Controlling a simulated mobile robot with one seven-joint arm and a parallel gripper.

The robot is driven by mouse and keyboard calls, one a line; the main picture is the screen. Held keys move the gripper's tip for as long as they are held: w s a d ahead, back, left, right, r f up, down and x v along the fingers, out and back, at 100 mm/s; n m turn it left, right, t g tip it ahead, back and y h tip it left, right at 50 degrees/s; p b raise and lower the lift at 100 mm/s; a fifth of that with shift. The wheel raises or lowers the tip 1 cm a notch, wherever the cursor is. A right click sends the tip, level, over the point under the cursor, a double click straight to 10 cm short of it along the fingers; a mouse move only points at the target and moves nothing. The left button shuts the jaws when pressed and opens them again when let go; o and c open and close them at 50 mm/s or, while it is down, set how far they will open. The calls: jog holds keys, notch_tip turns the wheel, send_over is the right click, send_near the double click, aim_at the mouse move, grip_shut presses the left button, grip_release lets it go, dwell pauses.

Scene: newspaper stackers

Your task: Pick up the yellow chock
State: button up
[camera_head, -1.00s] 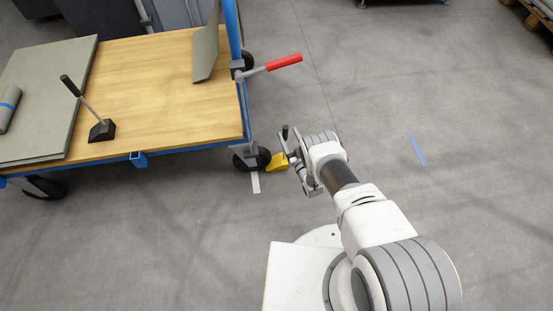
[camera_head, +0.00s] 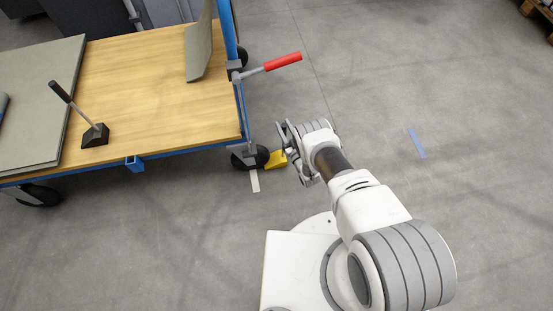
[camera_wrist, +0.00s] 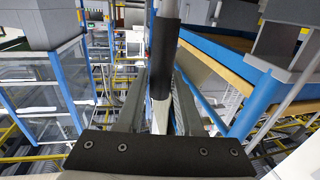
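The yellow chock (camera_head: 274,161) lies on the floor in the head view, against the right side of the cart's near right wheel (camera_head: 248,158). My gripper (camera_head: 288,144) is just right of and above the chock in the picture and overlaps its right edge. I cannot tell whether they touch. In the wrist view, two grey fingers of my gripper (camera_wrist: 160,100) stand apart, with a dark upright bar between or beyond them. Whether they grip that bar is unclear. I cannot make out the chock in the wrist view.
The blue-framed cart with a wooden deck (camera_head: 160,95) stands at left. Its red-gripped lever (camera_head: 282,61) sticks out right. A black-gripped lever (camera_head: 78,110) stands on the deck by grey boards (camera_head: 35,100). The floor to the right is mostly clear, with a blue tape strip (camera_head: 416,143).

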grip_shut()
jog(key=shift+w+r, duration=0.1)
dwell(1.0)
